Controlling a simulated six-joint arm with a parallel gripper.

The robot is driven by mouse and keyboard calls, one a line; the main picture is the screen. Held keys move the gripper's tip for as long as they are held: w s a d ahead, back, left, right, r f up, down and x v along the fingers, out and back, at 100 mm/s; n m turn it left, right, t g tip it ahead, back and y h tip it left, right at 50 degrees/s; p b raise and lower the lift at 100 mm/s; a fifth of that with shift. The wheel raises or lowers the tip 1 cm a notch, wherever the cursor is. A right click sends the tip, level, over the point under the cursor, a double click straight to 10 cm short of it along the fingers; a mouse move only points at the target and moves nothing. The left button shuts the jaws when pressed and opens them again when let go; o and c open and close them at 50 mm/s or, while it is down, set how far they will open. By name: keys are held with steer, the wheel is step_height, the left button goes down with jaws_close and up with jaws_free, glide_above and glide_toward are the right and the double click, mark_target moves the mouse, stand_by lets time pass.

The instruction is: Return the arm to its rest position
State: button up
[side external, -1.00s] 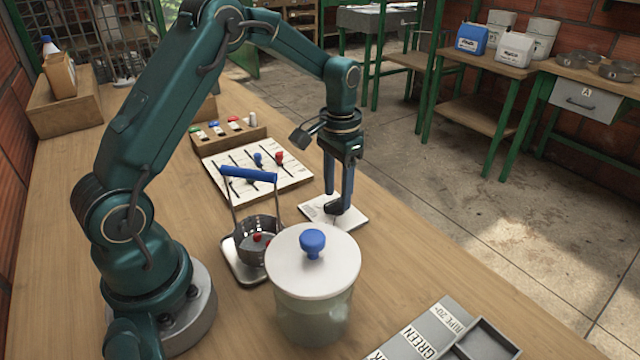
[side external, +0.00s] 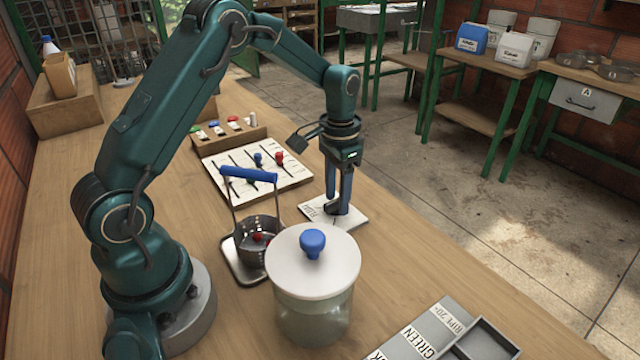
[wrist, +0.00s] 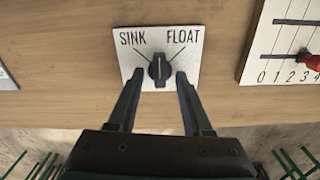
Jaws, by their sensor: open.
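My gripper (side external: 338,208) points down over a white card with a black knob, at the right side of the bench in the side external view. In the wrist view my gripper (wrist: 159,76) is open, with one finger on each side of the black knob (wrist: 159,70). The card (wrist: 187,45) reads SINK on the left and FLOAT on the right. The knob's pointer stands about upright between the two words. I cannot tell whether the fingers touch the knob or card. My arm reaches over the bench from its base at the left.
A white-lidded jar (side external: 313,300) with a blue knob and a blue-handled strainer basket (side external: 258,240) stand near my arm. A slider board (side external: 292,182) lies behind. A grey tray (side external: 450,325) sits front right. Bare bench (side external: 410,260) lies right of the jar.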

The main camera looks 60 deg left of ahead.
steer(key=shift+n, duration=0.5)
step_height(320, 180, up, 5)
steer(key=shift+f, duration=0.1)
step_height(320, 180, down, 5)
steer(key=shift+s+f, duration=0.1)
steer(key=shift+m, duration=0.4)
steer(key=m, duration=0.2)
steer(key=shift+m, duration=0.4)
steer(key=m, duration=0.5)
steer(key=shift+r+m, duration=0.2)
steer(key=shift+m, duration=0.2)
step_height(320, 180, up, 18)
steer(key=shift+r, duration=0.2)
